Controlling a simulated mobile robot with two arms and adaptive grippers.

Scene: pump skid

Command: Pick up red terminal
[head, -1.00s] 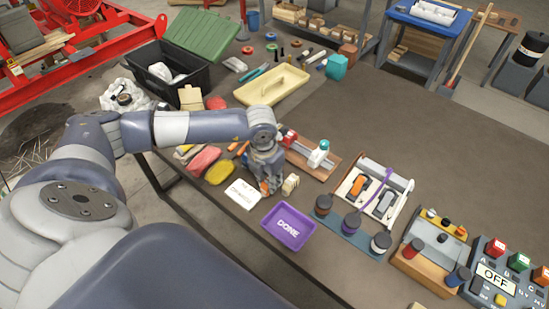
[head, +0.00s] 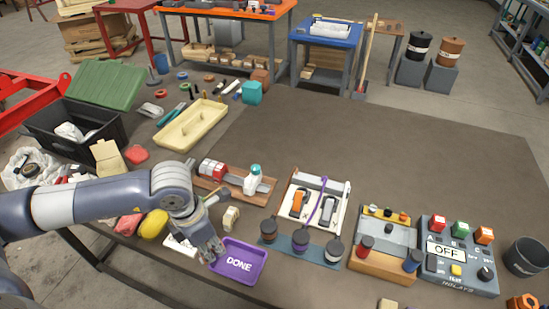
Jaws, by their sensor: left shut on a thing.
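A red block (head: 208,167), likely the red terminal, sits at the left of a wooden board (head: 262,191), beside a grey and white part with a teal top (head: 254,174). A red-topped post (head: 365,246) stands on a wood-based block further right. My left gripper (head: 213,256) points down at the left edge of the purple DONE tray (head: 240,280). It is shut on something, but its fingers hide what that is. The red block is behind and apart from the gripper. My right gripper is not in view.
A blue strip with dark round parts (head: 300,248) and a control box reading OFF (head: 447,250) stand to the right. The table's back right is clear.

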